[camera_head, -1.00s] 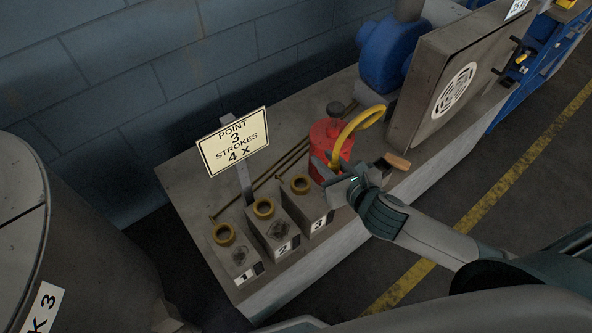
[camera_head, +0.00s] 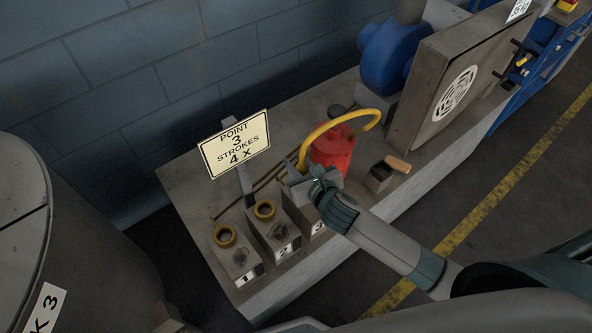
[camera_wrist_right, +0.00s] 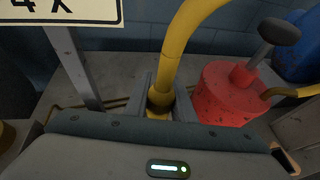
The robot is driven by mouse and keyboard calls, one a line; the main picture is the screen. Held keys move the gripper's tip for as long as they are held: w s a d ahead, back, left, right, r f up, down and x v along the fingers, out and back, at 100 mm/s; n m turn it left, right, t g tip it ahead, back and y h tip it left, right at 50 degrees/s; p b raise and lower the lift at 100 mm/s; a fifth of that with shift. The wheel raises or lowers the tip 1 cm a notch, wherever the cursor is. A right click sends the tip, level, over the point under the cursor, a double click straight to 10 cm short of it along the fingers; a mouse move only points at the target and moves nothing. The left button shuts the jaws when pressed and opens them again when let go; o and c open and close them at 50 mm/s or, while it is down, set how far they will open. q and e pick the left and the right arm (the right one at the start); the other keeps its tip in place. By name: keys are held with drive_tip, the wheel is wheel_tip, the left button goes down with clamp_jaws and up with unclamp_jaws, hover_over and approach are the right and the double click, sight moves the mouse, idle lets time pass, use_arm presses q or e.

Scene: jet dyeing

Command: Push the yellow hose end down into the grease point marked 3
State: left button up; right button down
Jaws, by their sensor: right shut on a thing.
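The yellow hose (camera_head: 345,119) arches from the red grease pump (camera_head: 333,155) over to my right gripper (camera_head: 300,180). My right gripper is shut on the hose end, above the block marked 3 (camera_head: 317,228). In the right wrist view the hose (camera_wrist_right: 175,62) runs down between the fingers (camera_wrist_right: 163,102) to a dark, brass-coloured end. The gripper hides the ring of point 3 in the head view, so I cannot tell whether the hose end touches it. Blocks 1 (camera_head: 238,262) and 2 (camera_head: 273,236) show open brass rings. My left gripper is not in view.
A sign (camera_head: 235,143) reading "POINT 3 STROKES 4 X" stands on a post behind the blocks. A small block with a wooden handle (camera_head: 396,164) sits right of the pump. A grey panel (camera_head: 440,80) and blue motor (camera_head: 390,55) stand farther right.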

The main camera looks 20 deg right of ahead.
wheel_tip(320, 180, down, 4)
drive_tip(key=shift+r, duration=0.2)
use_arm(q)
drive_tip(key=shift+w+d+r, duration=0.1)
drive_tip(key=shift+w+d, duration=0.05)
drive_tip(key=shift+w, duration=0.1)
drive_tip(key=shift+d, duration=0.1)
use_arm(e)
drive_tip(key=shift+f, duration=0.2)
drive_tip(key=c, duration=1.5)
unclamp_jaws()
drive_tip(key=shift+r, duration=0.1)
drive_tip(key=shift+s+r, duration=0.2)
drive_tip(key=shift+s, duration=0.3)
drive_tip(key=v, duration=1.1)
drive_tip(key=shift+r, duration=0.1)
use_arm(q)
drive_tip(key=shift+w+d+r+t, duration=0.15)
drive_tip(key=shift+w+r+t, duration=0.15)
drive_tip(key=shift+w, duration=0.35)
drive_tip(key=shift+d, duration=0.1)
